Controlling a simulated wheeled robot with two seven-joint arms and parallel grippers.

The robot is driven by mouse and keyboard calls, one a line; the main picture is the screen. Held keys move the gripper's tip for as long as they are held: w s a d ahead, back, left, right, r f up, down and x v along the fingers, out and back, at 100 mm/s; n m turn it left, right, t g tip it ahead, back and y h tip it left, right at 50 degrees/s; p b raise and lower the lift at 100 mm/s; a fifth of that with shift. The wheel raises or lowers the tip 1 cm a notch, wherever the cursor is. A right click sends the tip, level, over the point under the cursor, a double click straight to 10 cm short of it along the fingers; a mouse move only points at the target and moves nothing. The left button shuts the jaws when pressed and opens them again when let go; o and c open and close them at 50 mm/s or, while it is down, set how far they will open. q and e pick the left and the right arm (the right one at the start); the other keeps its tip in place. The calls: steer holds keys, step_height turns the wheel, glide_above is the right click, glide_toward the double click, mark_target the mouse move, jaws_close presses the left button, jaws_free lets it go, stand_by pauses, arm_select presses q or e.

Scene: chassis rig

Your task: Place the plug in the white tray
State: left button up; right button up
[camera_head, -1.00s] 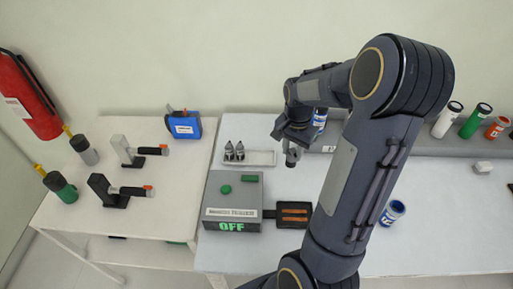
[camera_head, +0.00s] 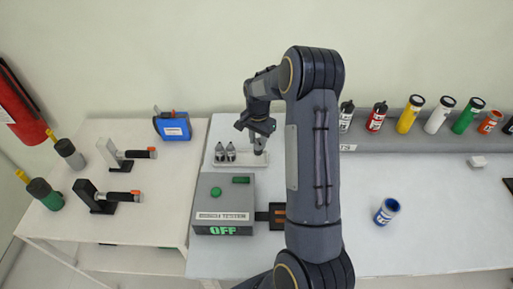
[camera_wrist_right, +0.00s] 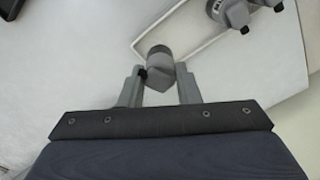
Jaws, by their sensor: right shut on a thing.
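My right gripper (camera_head: 258,137) is shut on a dark grey plug (camera_head: 259,148) and points down over the right end of the white tray (camera_head: 243,161). In the right wrist view the plug (camera_wrist_right: 160,66) sits between the fingertips, beside the tray's pale rim (camera_wrist_right: 149,28). I cannot tell whether the plug touches the tray floor. Two other grey plugs (camera_head: 225,153) stand upright in the tray's left part; they also show in the right wrist view (camera_wrist_right: 236,12). My left gripper is not in view.
A grey box (camera_head: 224,203) with green buttons and an OFF sign stands in front of the tray. Several coloured bottles (camera_head: 407,114) line the back shelf. The left table holds tools and a blue case (camera_head: 173,126).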

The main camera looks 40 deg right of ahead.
mark_target(256, 146)
steer(key=shift+w+f, duration=0.2)
steer(key=shift+f, duration=0.2)
steer(key=shift+w+f+b, duration=0.15)
steer(key=shift+f+b, duration=0.9)
steer(key=shift+f, duration=0.5)
steer(key=shift+f, duration=0.15)
steer(key=o, duration=1)
